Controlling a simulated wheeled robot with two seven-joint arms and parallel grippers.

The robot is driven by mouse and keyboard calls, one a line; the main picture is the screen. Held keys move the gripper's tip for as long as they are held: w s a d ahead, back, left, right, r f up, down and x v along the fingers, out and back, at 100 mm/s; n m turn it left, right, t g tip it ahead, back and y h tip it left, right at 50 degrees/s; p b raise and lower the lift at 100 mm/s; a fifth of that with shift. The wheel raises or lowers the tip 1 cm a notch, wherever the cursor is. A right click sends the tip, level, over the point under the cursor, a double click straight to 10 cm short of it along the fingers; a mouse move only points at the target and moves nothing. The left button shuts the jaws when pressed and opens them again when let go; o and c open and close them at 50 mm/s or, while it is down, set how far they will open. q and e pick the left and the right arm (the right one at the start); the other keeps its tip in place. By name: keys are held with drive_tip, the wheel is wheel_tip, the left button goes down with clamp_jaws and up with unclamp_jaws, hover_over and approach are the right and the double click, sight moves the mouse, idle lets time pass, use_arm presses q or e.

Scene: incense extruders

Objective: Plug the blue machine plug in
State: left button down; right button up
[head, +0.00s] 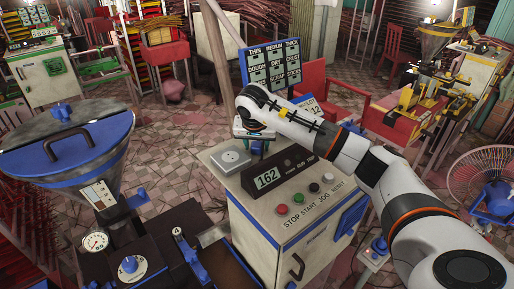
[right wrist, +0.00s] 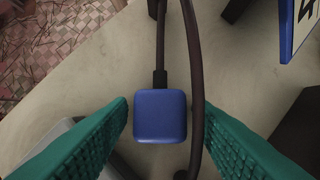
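The blue plug (right wrist: 160,116) is a rounded square block with a dark cable running up from it in the right wrist view. It appears over or on the pale cabinet top; its height is unclear. My right gripper (right wrist: 167,106) is open, its green ribbed fingers on either side of the plug, with gaps showing at both sides. In the head view my right gripper (head: 258,138) is at the back of the control cabinet's top (head: 215,185), and I cannot make out the plug there. A grey box with a round face (head: 231,158), possibly a socket, sits on that top. My left gripper is out of view.
A second dark cable (right wrist: 196,80) loops past the plug's right side. A large blue-lidded hopper (head: 65,150) stands at left.

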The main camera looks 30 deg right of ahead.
sight(257, 145)
drive_tip(key=c, duration=0.7)
drive_tip(key=shift+r, duration=0.15)
wheel_tip(257, 145, up, 9)
drive_tip(key=b, duration=0.2)
drive_tip(key=shift+b, duration=0.3)
drive_tip(key=shift+r, duration=0.35)
